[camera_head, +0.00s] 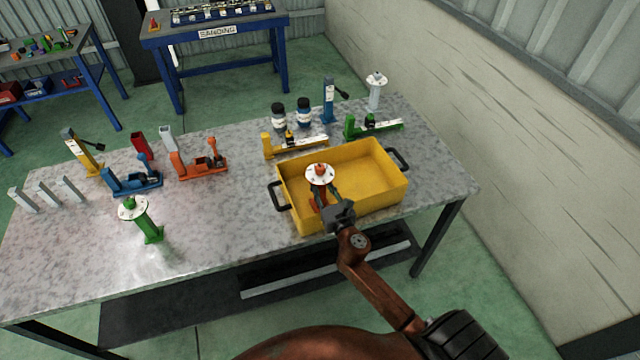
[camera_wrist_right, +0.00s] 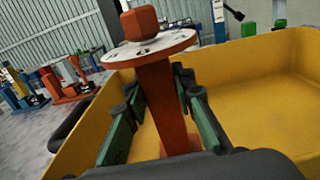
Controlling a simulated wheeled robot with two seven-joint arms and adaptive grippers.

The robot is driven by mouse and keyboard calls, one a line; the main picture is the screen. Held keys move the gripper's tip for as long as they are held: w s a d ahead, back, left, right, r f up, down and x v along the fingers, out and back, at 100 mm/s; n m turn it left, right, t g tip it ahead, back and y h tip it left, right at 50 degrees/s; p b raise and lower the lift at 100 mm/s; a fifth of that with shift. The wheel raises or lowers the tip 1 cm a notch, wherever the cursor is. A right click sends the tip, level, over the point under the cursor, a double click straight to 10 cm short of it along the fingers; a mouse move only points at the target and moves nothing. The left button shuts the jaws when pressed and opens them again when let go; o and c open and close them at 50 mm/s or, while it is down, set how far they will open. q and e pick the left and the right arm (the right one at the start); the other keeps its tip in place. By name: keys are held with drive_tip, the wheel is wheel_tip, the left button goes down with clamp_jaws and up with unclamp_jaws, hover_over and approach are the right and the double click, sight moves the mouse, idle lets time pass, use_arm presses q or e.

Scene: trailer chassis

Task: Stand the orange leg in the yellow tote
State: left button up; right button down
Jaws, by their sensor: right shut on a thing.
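The orange leg (camera_wrist_right: 168,105) is upright with a round white flange and an orange block at its top. It also shows in the head view (camera_head: 318,197). My right gripper (camera_head: 328,203) is shut on the leg's shaft; its green-padded fingers (camera_wrist_right: 160,112) lie on both sides of it in the wrist view. The leg is at the left part of the yellow tote (camera_head: 377,195), within its walls in the wrist view. My left gripper is not in view.
Black handles stick out at the tote's ends (camera_head: 279,196). A yellow part (camera_head: 297,147) and a green part (camera_head: 374,127) lie behind the tote. A green leg (camera_head: 142,222) stands on the table (camera_head: 228,222) at left. The table between it and the tote is clear.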

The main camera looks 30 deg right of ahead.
drive_tip(key=shift+f, duration=0.15)
drive_tip(key=c, duration=1.6)
unclamp_jaws()
drive_tip(key=s, duration=0.4)
drive_tip(key=s+a, duration=0.1)
drive_tip(key=s, duration=0.3)
drive_tip(key=s+a, duration=0.1)
drive_tip(key=s, duration=0.2)
drive_tip(key=shift+s+r+b, duration=0.2)
drive_tip(key=shift+s+b, duration=0.1)
drive_tip(key=shift+s, duration=0.1)
